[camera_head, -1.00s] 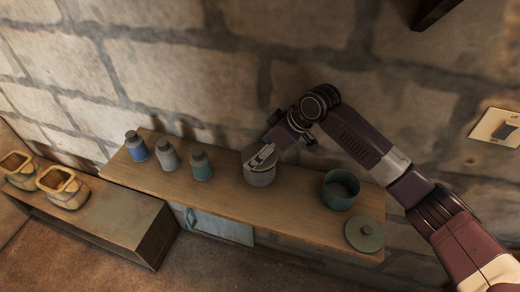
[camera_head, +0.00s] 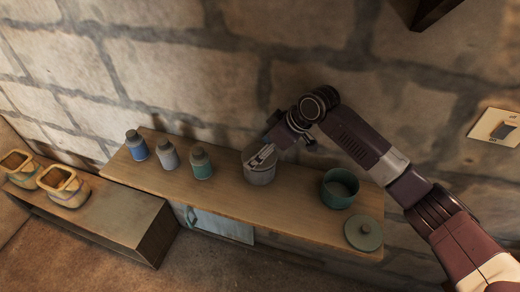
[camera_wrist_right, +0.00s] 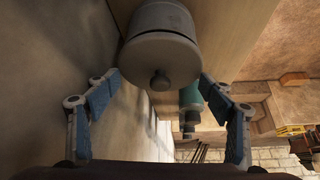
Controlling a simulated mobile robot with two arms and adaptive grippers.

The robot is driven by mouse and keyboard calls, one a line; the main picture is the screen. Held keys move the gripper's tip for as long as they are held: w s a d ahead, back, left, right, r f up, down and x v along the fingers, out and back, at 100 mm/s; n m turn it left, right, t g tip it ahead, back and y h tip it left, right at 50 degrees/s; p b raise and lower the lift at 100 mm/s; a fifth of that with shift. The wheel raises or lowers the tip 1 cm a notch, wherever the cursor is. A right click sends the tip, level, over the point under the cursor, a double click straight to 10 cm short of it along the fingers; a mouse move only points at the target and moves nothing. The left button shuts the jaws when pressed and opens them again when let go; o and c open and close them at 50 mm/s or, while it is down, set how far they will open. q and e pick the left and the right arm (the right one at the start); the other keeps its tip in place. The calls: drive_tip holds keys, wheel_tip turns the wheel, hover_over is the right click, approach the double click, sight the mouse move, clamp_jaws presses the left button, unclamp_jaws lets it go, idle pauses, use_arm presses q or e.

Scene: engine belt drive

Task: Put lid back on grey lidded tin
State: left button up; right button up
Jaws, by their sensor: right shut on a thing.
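The grey tin (camera_head: 259,174) stands upright on the wooden shelf top near its middle. In the right wrist view, its grey lid (camera_wrist_right: 158,60) with a small round knob (camera_wrist_right: 160,82) faces my camera. The lid lies in line with the tin's body (camera_wrist_right: 160,15); I cannot tell whether it is fully seated. My right gripper (camera_head: 263,155) is at the tin's top, with its blue-padded fingers (camera_wrist_right: 158,84) on opposite sides of the lid, shut on it. The gripper partly hides the lid in the head view. My left gripper is out of view.
An open teal tin (camera_head: 340,188) and its loose lid (camera_head: 363,233) are at the shelf's right end. Blue (camera_head: 136,145), grey (camera_head: 167,154) and teal (camera_head: 201,163) bottles stand left of the grey tin. A stone wall (camera_head: 200,60) rises behind.

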drive_tip(key=shift+p, duration=0.35)
idle(0.6)
drive_tip(key=o, duration=1.3)
drive_tip(key=shift+c, duration=0.2)
drive_tip(key=shift+r, duration=0.1)
drive_tip(key=shift+w+r, duration=0.1)
drive_tip(key=shift+w, duration=0.05)
drive_tip(key=shift+r+p, duration=3.5)
drive_tip(key=shift+r, duration=0.15)
